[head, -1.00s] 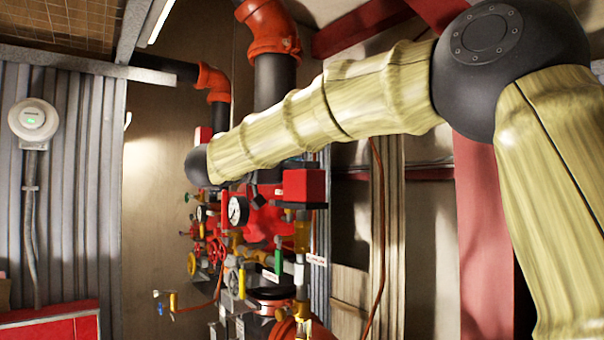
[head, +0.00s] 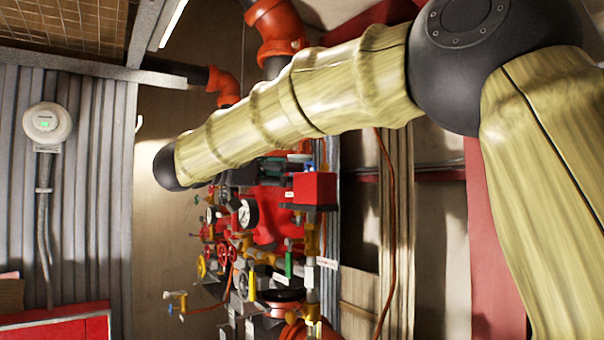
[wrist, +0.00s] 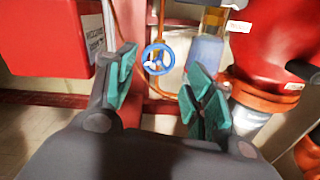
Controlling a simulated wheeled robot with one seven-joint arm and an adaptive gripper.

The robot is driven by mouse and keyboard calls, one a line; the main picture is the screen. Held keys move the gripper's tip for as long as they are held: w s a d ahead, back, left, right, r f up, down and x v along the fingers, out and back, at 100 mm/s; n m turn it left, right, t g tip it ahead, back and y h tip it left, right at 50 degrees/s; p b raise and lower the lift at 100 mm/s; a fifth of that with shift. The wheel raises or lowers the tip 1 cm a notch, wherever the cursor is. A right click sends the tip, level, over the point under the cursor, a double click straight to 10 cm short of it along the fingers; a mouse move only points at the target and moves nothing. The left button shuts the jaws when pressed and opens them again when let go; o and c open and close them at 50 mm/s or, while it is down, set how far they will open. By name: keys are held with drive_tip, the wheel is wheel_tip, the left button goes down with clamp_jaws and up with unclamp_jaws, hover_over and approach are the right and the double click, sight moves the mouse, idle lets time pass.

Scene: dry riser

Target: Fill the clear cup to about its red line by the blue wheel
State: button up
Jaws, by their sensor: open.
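The blue wheel (wrist: 157,60) is a small spoked handwheel ahead of my gripper in the wrist view, between the two fingers and nearer the left one. My gripper (wrist: 164,95) is open and empty, with green pads on its fingers, apart from the wheel.
A red box (wrist: 45,40) is close on the left in the wrist view, and a large red body (wrist: 270,40) on the right. Orange tubing runs by the wheel. The head view shows crowded gauges (head: 247,213), valves and pipes below my arm.

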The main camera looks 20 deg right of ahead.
drive_tip(key=shift+v, duration=2.2)
